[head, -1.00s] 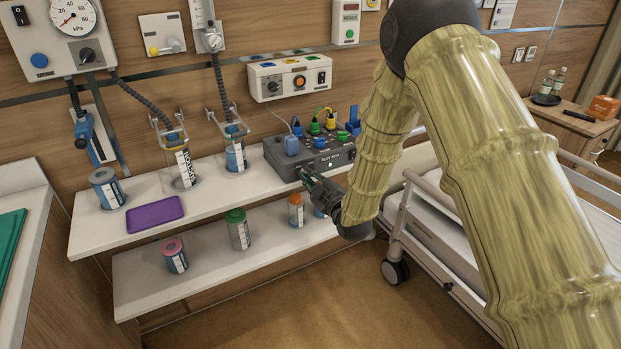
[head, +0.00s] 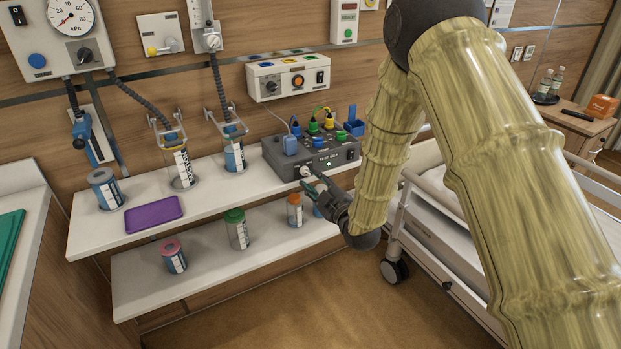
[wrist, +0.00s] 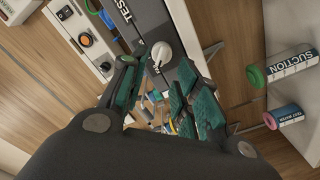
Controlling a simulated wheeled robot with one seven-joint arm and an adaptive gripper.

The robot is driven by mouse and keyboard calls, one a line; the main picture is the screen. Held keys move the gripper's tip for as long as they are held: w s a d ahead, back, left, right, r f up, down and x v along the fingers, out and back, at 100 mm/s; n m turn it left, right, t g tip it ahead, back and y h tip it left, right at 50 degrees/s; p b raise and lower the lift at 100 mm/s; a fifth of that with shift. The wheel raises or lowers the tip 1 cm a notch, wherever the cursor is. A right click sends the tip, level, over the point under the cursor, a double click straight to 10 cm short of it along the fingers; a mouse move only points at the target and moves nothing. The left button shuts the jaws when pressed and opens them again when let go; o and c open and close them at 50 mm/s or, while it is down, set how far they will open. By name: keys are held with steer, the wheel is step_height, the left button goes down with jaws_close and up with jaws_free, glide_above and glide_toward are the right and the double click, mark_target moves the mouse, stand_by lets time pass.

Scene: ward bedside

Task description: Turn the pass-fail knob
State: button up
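In the wrist view the knob (wrist: 162,55) is white with a raised grip, beside the lettering "TEST". My gripper (head: 314,185) is just in front of the box, below and right of the knob. In the wrist view my gripper (wrist: 158,88) has its teal-padded fingers spread, with nothing between them. The knob lies beyond the fingertips, apparently untouched.
A green-lidded jar (head: 237,229) and an orange-lidded one (head: 295,211) stand on the lower shelf. The bed rail (head: 402,200) is close to my arm's right.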

steer(key=v, duration=0.8)
steer(key=shift+s+d, duration=0.15)
steer(key=s+d+f+m+g+h+p, duration=0.1)
steer(key=s+d+f+m+g+h, duration=0.3)
steer(key=s+f, duration=0.6)
steer(key=s+d+f+m+g+h+p, duration=0.1)
steer(key=s+d+f+m+g+h, duration=0.2)
steer(key=s+d+f, duration=0.7)
steer(key=s+d+f+m+g+h+p, duration=0.1)
steer(key=s+f+m+g, duration=0.3)
steer(key=s, duration=0.8)
steer(key=s+d+f+m+g, duration=0.2)
steer(key=s+f+m+g, duration=0.2)
steer(key=s, duration=0.9)
step_height(320, 180, down, 3)
steer(key=shift+f+g+h+p, duration=0.1)
steer(key=shift+g+h+p, duration=0.25)
steer(key=shift+g+h, duration=0.05)
steer(key=shift+d, duration=0.1)
